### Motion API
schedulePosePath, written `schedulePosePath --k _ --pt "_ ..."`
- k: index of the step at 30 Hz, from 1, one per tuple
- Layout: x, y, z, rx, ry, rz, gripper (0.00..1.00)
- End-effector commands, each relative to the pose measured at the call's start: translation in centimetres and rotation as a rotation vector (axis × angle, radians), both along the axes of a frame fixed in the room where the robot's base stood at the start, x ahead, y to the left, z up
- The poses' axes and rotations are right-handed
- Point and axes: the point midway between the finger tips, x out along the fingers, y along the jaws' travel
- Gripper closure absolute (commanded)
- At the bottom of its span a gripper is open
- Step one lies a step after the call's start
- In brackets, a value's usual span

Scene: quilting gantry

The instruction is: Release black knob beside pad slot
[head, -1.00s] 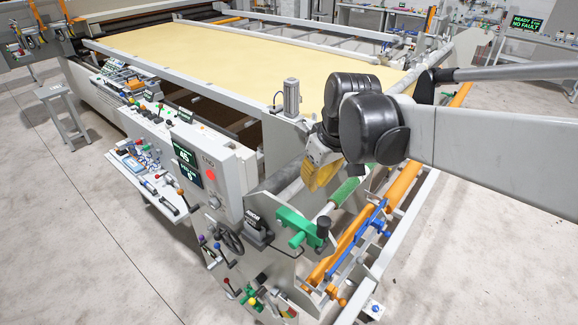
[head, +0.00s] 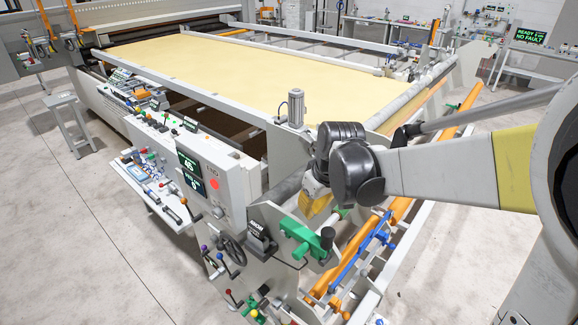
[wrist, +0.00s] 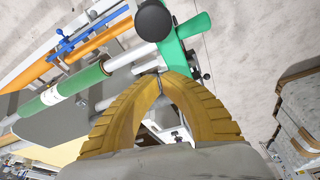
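A black round knob (head: 327,238) stands on top of a green bracket (head: 301,234) at the near corner of the machine, beside a grey end plate. In the wrist view the knob (wrist: 153,20) is seen from above at the top centre, with the green bracket (wrist: 178,45) under and beside it. My gripper (head: 315,205) has yellow ribbed fingers and hangs up and left of the knob in the head view. In the wrist view its fingertips (wrist: 160,77) meet, with nothing held between them, apart from the knob. I cannot make out the pad slot.
A roller with a green sleeve (wrist: 82,78), orange rails (head: 393,216) and a blue linkage (head: 372,240) lie beside the bracket. A control panel (head: 213,180) and a black handwheel (head: 230,246) are to its left. Bare floor (head: 480,270) lies at right.

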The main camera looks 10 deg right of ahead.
Motion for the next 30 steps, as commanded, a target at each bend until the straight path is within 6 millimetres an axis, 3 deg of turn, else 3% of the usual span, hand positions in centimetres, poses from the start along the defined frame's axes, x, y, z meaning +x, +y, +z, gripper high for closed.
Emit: schedulePosePath --k 2,6,12,30 --pt "0.5 0.2 -1.6 0.000 0.000 0.001 1.00" --pt "-1.6 -0.7 -1.4 0.000 0.000 -0.002 1.00" --pt "-3.1 -1.2 -1.3 0.000 0.000 -0.001 1.00" --pt "-3.6 -1.5 -1.3 0.018 -0.023 -0.002 1.00"
